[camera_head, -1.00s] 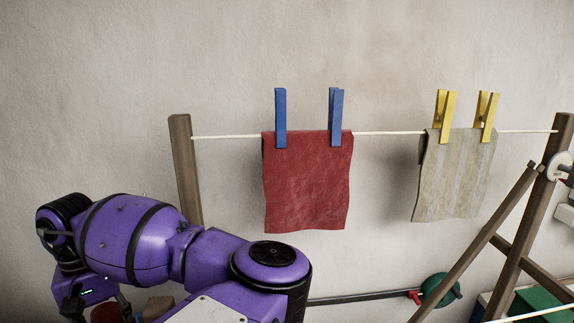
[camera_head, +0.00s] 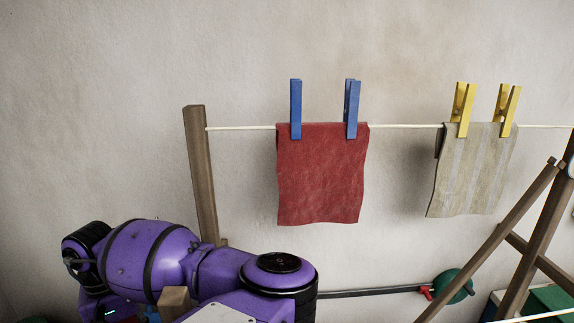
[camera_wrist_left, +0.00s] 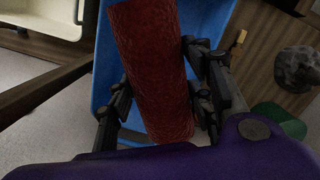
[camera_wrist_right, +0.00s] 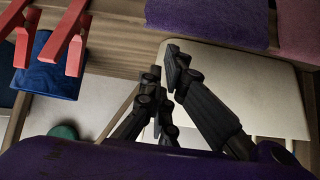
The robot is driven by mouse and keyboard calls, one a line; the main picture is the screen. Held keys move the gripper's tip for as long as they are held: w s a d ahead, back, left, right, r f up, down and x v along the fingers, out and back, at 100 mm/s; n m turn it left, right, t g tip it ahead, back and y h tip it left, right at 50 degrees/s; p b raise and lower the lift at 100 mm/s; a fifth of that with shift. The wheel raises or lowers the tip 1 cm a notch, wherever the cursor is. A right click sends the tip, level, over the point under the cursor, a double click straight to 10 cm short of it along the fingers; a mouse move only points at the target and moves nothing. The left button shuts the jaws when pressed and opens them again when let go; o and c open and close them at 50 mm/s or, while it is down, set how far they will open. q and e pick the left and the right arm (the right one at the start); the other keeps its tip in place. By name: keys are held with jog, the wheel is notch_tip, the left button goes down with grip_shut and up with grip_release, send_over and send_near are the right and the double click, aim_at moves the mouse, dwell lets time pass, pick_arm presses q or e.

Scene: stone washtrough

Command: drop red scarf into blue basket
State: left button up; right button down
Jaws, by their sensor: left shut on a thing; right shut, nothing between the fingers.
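The red scarf (camera_wrist_left: 152,65) is a dark red roll of cloth in the left wrist view. My left gripper (camera_wrist_left: 160,98) is shut on it, one finger on each side. The blue basket (camera_wrist_left: 103,72) shows behind and around the scarf, which overlaps its opening in this view; the height between them is hard to tell. My right gripper (camera_wrist_right: 163,66) is shut and empty in the right wrist view. Neither gripper's fingers show clearly in the head view.
A flat red cloth (camera_head: 320,180) hangs from the line by blue pegs, and a striped beige cloth (camera_head: 472,170) by yellow pegs. Wooden posts (camera_head: 200,175) hold the line. In the right wrist view are red pegs (camera_wrist_right: 75,45), a blue cloth (camera_wrist_right: 50,80) and a cream container (camera_wrist_right: 250,85).

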pick_arm(q)
jog(key=o, duration=1.5)
jog(key=shift+r, duration=0.1)
jog(key=r, duration=0.8)
jog(key=w+r, duration=0.1)
jog(key=r, duration=0.2)
jog(key=shift+w+a+r, duration=0.1)
jog(key=shift+a+r, duration=0.3)
